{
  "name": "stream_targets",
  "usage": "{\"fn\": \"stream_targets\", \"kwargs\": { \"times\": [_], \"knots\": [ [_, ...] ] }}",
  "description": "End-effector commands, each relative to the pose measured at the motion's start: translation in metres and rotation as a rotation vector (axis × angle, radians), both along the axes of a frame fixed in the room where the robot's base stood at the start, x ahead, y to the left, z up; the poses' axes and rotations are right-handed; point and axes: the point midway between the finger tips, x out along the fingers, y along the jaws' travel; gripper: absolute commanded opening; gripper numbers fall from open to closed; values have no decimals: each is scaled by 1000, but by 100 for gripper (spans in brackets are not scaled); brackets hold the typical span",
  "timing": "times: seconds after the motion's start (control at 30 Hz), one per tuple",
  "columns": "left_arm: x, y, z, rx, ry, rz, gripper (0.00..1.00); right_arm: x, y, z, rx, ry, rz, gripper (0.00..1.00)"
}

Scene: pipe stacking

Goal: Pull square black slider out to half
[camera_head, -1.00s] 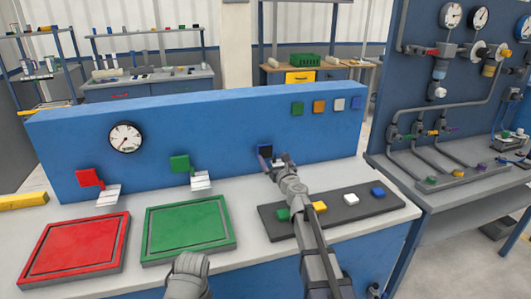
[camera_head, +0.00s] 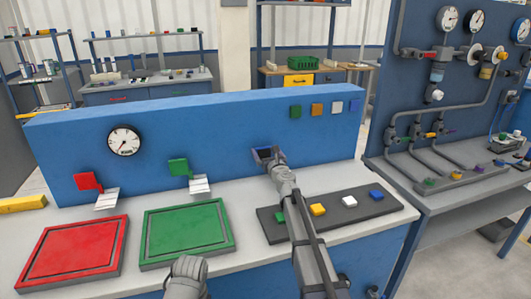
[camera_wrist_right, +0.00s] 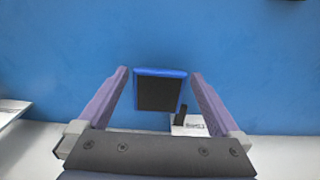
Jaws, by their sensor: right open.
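The square black slider (camera_wrist_right: 158,92) has a blue rim and sits on the blue panel. In the right wrist view it is between the two purple fingers of my right gripper (camera_wrist_right: 159,74). The fingers are open, one on each side, with a gap to each side of the slider. In the head view my right gripper (camera_head: 265,154) is at the panel front and partly covers the slider. How far the slider sticks out is hard to tell. My left gripper's fingers are not visible.
A dark strip (camera_head: 334,215) with several coloured buttons lies under my right arm. Red (camera_head: 88,182) and green (camera_head: 178,167) sliders sit left on the panel. Red (camera_head: 75,250) and green (camera_head: 187,231) trays lie on the bench. A white label (camera_wrist_right: 190,126) is below the black slider.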

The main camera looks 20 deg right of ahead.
Motion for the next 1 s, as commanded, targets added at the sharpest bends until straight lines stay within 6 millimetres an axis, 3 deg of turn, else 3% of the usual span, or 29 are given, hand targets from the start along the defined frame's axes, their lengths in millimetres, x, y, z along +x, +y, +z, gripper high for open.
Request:
{"fn": "stream_targets", "kwargs": {
  "times": [0.1,0.9,1.0],
  "knots": [
    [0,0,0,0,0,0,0,-1,0,0,0,0,0,98],
    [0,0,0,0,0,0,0,-1,0,0,0,0,0,8],
    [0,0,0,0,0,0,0,-1,0,0,0,0,0,0]
  ]
}}
